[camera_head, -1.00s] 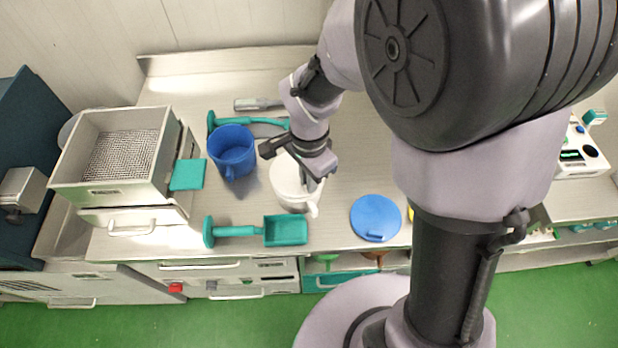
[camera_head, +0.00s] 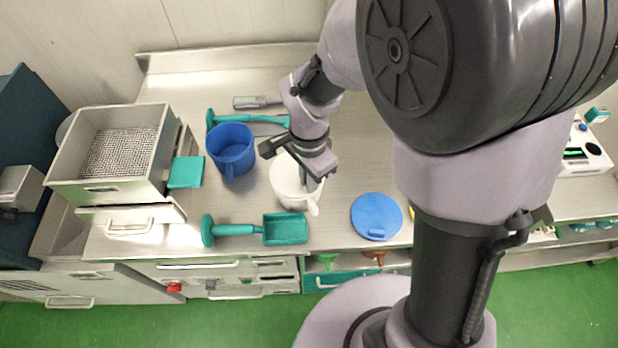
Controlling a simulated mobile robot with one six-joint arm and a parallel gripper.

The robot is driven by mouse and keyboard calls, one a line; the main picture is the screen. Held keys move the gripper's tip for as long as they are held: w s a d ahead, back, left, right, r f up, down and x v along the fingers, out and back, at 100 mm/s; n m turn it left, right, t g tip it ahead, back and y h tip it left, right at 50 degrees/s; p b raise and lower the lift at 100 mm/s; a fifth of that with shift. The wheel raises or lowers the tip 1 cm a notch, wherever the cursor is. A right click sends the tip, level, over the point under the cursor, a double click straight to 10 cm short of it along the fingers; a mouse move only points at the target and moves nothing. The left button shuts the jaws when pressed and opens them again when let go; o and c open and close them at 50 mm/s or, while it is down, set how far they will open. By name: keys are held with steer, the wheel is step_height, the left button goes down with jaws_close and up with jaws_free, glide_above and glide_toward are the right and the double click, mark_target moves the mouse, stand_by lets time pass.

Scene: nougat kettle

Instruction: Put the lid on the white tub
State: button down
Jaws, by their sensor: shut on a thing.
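The white tub (camera_head: 284,191) stands on the steel counter near its front, with a small handle or lip facing the front edge. My gripper (camera_head: 310,184) reaches down over the tub's right side and is shut at its rim or wall; the wrist hides the exact contact and part of the tub's top. A round blue lid (camera_head: 376,214) with a small tab lies flat on the counter to the right of the tub, apart from it and from my gripper.
A blue jug (camera_head: 231,150) stands close left of the tub. A teal scoop (camera_head: 285,229) lies in front, and another teal tool (camera_head: 225,119) lies behind. A steel sieve box (camera_head: 110,180) stands at the left. The counter (camera_head: 352,150) behind the lid is clear.

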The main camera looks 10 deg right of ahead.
steer(key=c, duration=0.9)
jaws_free()
steer(key=shift+c, duration=0.2)
step_height(320, 180, up, 7)
steer(key=p, duration=0.5)
steer(key=s+d+r+n+t+y+b, duration=0.1)
steer(key=s+d+r+n+t+b, duration=0.2)
steer(key=s, duration=0.3)
steer(key=s+d+r+n+t+y+b, duration=0.1)
steer(key=s+d+r+n+t+b, duration=0.1)
steer(key=s+b, duration=0.4)
step_height(320, 180, up, 2)
steer(key=shift+s+d+r+n+t, duration=0.15)
steer(key=shift+d+n+t, duration=0.35)
steer(key=shift+n, duration=0.5)
